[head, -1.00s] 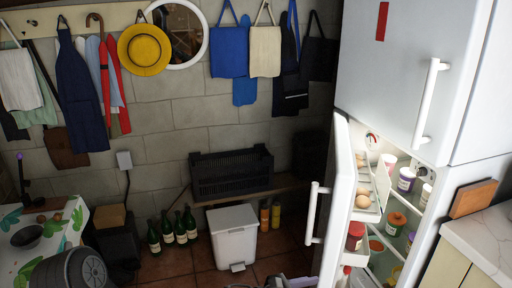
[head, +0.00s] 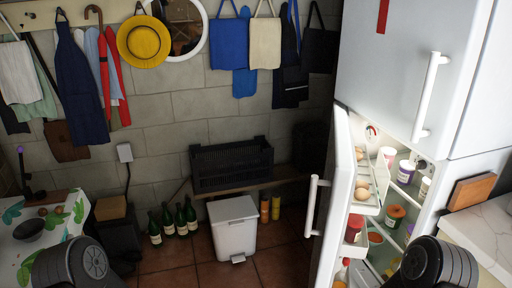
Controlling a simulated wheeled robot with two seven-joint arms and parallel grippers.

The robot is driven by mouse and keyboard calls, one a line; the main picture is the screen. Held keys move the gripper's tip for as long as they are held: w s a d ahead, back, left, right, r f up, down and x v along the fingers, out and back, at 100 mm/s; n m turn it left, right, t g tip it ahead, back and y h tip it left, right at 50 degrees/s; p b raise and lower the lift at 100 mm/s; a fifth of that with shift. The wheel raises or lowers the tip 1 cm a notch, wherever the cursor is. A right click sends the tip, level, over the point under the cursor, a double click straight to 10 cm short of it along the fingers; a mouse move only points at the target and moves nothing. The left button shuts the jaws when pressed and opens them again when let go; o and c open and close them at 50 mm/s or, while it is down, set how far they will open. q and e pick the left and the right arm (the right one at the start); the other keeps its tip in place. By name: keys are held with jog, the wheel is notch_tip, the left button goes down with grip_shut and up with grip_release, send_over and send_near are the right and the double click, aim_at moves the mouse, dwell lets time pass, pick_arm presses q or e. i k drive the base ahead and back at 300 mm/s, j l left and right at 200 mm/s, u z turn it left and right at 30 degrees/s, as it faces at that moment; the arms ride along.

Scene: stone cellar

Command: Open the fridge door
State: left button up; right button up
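The white fridge stands at the right in the head view. Its upper door (head: 400,60) is shut, with a long white handle (head: 430,96). Its lower door (head: 335,200) stands ajar, swung out to the left, with a white handle (head: 313,205) on its outer face. The lit inside shows jars, bottles and eggs on the shelves (head: 398,190) and door racks. Dark rounded parts of my arms show at the lower left and lower right. Neither gripper's fingers can be seen.
A white pedal bin (head: 233,228) stands on the tiled floor, with green bottles (head: 173,221) beside it. A black crate (head: 231,165) sits on a low shelf behind. A marble counter (head: 482,228) lies right of the fridge. A patterned table (head: 40,236) is at the left.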

aim_at(341, 171)
jog(key=i+l+z, duration=0.15)
jog(key=z, duration=0.2)
jog(key=i+z, duration=0.35)
